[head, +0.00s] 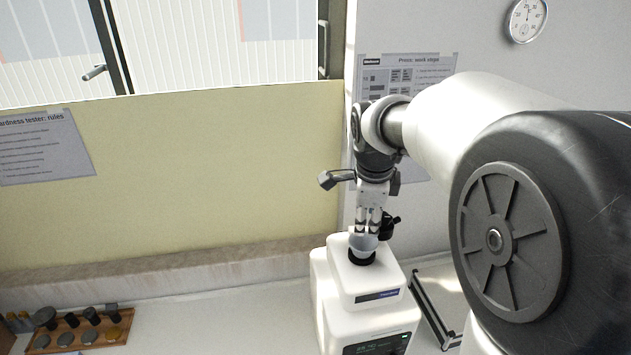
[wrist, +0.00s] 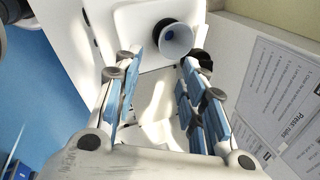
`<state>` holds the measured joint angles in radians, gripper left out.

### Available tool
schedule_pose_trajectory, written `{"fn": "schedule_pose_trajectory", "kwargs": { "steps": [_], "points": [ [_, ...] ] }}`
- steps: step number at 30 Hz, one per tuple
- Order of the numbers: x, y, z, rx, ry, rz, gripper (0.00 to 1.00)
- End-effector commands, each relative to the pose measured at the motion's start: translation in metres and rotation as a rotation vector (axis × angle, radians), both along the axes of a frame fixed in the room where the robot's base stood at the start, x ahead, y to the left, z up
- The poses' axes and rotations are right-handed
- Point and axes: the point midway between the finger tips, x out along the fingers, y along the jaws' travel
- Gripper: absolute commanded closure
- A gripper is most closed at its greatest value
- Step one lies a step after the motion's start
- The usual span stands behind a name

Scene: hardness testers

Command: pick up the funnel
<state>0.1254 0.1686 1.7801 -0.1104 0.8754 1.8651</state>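The funnel (head: 363,243) is a pale grey cup with its wide mouth up, on a dark ring on top of a white hardness tester (head: 334,291). It also shows in the wrist view (wrist: 176,41), just beyond the fingertips. My gripper (head: 369,226) points down right above the funnel. In the wrist view my gripper (wrist: 163,62) is open, its blue-padded fingers apart with nothing between them. The funnel lies ahead of the gap, a little toward the right finger. Whether a fingertip touches its rim I cannot tell.
A dark knob-like part (head: 389,226) sticks up at the tester's back right, close to my fingers. A wooden tray (head: 112,338) with several dark and metal pieces lies at the lower left. The bench (head: 220,310) between tray and tester is clear. Walls stand behind.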

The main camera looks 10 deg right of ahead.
Motion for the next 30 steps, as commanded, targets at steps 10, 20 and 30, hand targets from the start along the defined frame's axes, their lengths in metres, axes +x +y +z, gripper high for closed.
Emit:
{"fn": "schedule_pose_trajectory", "kwargs": {
  "steps": [10,20,30],
  "points": [
    [0.019,-0.009,-0.052,0.009,0.004,-0.035,0.62],
    [0.038,-0.016,-0.107,0.009,0.000,-0.034,0.62],
    [0.051,-0.024,-0.136,0.009,0.002,-0.034,0.62]
  ]
}}
